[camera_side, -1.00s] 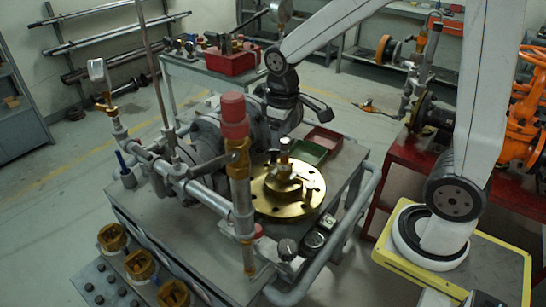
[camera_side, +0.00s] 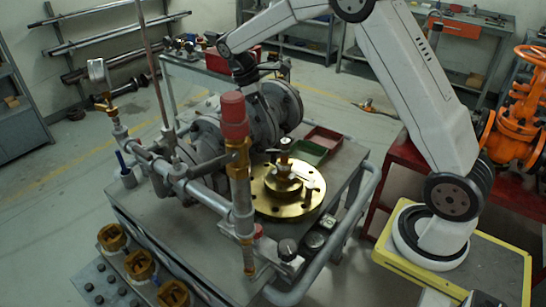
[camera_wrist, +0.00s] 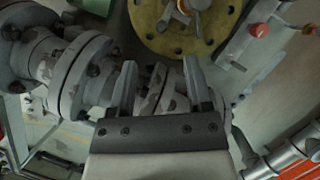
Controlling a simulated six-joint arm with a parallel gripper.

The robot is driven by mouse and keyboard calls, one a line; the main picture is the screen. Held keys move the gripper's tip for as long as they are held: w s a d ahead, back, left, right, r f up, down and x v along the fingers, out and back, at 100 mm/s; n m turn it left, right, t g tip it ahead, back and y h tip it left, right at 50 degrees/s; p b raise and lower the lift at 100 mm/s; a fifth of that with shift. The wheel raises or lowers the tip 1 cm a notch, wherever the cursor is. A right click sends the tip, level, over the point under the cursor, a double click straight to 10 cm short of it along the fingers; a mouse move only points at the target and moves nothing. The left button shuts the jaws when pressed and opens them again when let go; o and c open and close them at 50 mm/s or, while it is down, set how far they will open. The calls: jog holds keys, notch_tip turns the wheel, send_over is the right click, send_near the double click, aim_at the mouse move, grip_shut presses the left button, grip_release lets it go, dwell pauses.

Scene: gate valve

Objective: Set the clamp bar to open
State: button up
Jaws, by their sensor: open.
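My gripper (camera_wrist: 160,85) is open and empty in the wrist view, its two fingers apart over the grey flanged valve body (camera_wrist: 68,75). In the side view my gripper (camera_side: 264,72) is up behind the grey valve body (camera_side: 207,138), partly hard to make out. The brass flange (camera_side: 268,202) lies flat on the cart, with a stepped hub and a post on top. The brass flange also shows at the top of the wrist view (camera_wrist: 155,32). I cannot tell for sure which part is the clamp bar.
A red-capped upright post (camera_side: 233,118) and grey pipework (camera_side: 182,172) stand at the cart's front left. A green tray (camera_side: 306,153) lies behind the flange. A tube rail (camera_side: 366,195) edges the cart's right side. An orange valve (camera_side: 522,115) stands at far right.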

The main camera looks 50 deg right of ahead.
notch_tip(320, 180, down, 8)
jog(key=shift+r, duration=0.25)
jog(key=shift+d, duration=0.1)
jog(key=shift+x, duration=3.85)
grip_shut()
jog(key=shift+r, duration=0.1)
